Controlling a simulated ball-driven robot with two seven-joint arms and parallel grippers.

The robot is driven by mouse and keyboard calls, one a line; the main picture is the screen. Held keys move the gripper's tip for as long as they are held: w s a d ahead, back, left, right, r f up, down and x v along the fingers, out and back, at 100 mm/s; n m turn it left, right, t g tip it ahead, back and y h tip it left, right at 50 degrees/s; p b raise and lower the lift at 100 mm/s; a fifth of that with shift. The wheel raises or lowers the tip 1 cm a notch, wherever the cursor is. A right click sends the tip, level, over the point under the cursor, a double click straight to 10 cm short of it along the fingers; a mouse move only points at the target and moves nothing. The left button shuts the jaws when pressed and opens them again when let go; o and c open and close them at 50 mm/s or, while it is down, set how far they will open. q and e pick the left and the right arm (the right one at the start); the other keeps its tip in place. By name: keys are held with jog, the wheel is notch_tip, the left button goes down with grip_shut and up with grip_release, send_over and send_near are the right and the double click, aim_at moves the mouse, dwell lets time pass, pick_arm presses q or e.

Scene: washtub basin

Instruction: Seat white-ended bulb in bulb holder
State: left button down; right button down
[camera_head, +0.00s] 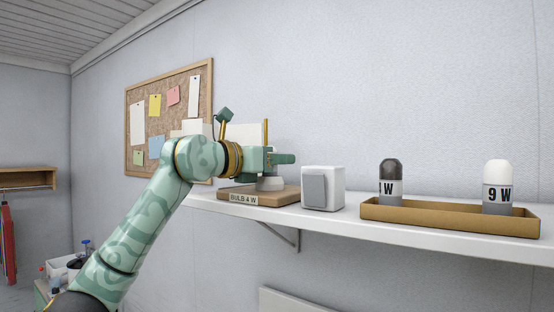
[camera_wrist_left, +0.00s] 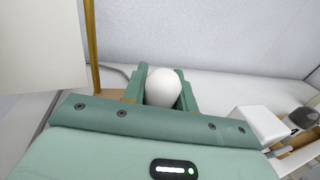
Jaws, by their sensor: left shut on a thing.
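My left gripper (camera_head: 281,158) is shut on a white-ended bulb, whose round white top (camera_wrist_left: 164,87) shows between the fingers in the left wrist view. In the head view the fingers cover most of this bulb, and its marking is hidden. The bulb holder (camera_head: 283,196) is a brown base on the shelf labelled "BULB 4 W". A short grey round part (camera_head: 270,184) shows between the gripper and the base. I cannot tell whether it is the socket or the bulb's foot, nor whether the bulb is seated. My right gripper is not in view.
A white box with a grey front (camera_head: 323,188) stands just right of the holder. A cardboard tray (camera_head: 450,219) holds a dark-ended bulb (camera_head: 390,180) and another white-ended bulb marked "9 W" (camera_head: 498,187). A white panel (camera_wrist_left: 40,45) and brass post (camera_wrist_left: 92,45) stand left of the gripper.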

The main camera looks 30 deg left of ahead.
pick_arm(q)
jog(key=shift+f, duration=0.3)
jog(key=c, duration=1)
grip_release()
jog(key=shift+c, duration=0.2)
jog(key=b+v, duration=0.5)
jog(key=v, duration=1.1)
jog(key=shift+s, duration=0.2)
jog(key=shift+a, duration=0.1)
